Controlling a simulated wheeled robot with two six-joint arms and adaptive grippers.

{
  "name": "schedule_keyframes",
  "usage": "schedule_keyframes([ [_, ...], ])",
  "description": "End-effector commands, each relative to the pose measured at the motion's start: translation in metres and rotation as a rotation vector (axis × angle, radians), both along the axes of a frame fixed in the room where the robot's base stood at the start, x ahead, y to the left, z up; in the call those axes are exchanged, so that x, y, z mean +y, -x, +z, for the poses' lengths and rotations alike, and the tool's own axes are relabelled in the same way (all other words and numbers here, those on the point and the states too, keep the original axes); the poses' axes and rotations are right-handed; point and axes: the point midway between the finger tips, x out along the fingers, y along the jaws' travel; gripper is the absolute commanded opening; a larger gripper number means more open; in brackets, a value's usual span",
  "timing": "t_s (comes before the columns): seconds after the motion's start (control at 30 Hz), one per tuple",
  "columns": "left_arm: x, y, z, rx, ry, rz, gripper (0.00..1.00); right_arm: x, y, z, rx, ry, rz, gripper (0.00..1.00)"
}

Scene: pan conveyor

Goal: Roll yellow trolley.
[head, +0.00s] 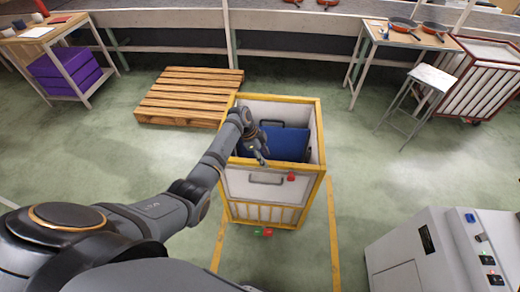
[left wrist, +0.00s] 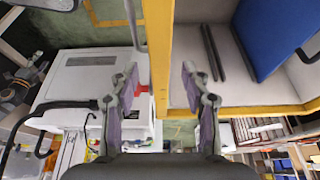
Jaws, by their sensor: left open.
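The yellow trolley (head: 320,145), a yellow-framed box with pale panels, stands upright on the floor in the middle of the head view. A dark handle (head: 266,179) and a red knob (head: 291,176) are on its near panel. A blue item (head: 290,140) lies inside; it also shows in the left wrist view (left wrist: 270,35). My left gripper (head: 262,157) is open and empty over the trolley's near left part. In the left wrist view my left gripper (left wrist: 162,88) has a yellow rim (left wrist: 157,60) lined up between its fingers, apart from both. My right gripper is out of view.
A wooden pallet (head: 190,95) lies behind the trolley to the left. Yellow floor lines (head: 333,235) run on both sides of it. A grey machine (head: 435,250) stands at the near right, a stool (head: 425,80) farther back. Green floor right of the trolley is clear.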

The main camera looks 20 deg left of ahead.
Motion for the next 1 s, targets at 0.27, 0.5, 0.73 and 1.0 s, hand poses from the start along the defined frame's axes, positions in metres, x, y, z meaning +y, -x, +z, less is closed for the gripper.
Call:
schedule_keyframes([
  [0.27,0.025,0.007,0.061,-0.003,-0.002,0.000,0.47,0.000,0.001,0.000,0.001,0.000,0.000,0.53],
  [0.5,0.033,0.010,0.083,0.000,0.000,0.000,0.47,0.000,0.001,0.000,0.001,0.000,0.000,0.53],
  [0.73,0.033,0.010,0.083,0.000,0.000,0.000,0.47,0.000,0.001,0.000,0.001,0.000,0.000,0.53],
  [1.0,0.033,0.011,0.081,0.003,-0.002,0.006,0.47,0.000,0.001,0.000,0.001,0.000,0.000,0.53],
])
